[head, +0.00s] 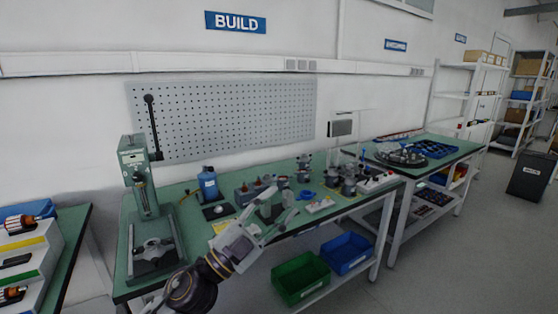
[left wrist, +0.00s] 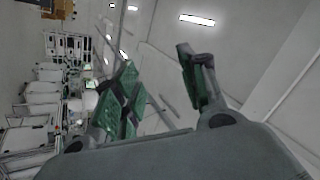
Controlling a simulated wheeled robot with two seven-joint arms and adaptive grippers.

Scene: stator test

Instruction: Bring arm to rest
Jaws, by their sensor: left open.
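My left arm comes up from the bottom of the head view, and its gripper (head: 282,206) is held in front of the green workbench (head: 180,202). The gripper is open, with its fingers spread and nothing seen between them. In the left wrist view the two green-padded fingers (left wrist: 160,88) stand apart, with the ceiling and far room behind them. The gripper hides part of the bench top. My right gripper is not in view.
A green press (head: 140,185) stands at the bench's left end. A blue bottle (head: 208,184) and several small devices stand along the bench. A green bin (head: 300,279) and a blue bin (head: 346,253) sit on the shelf below.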

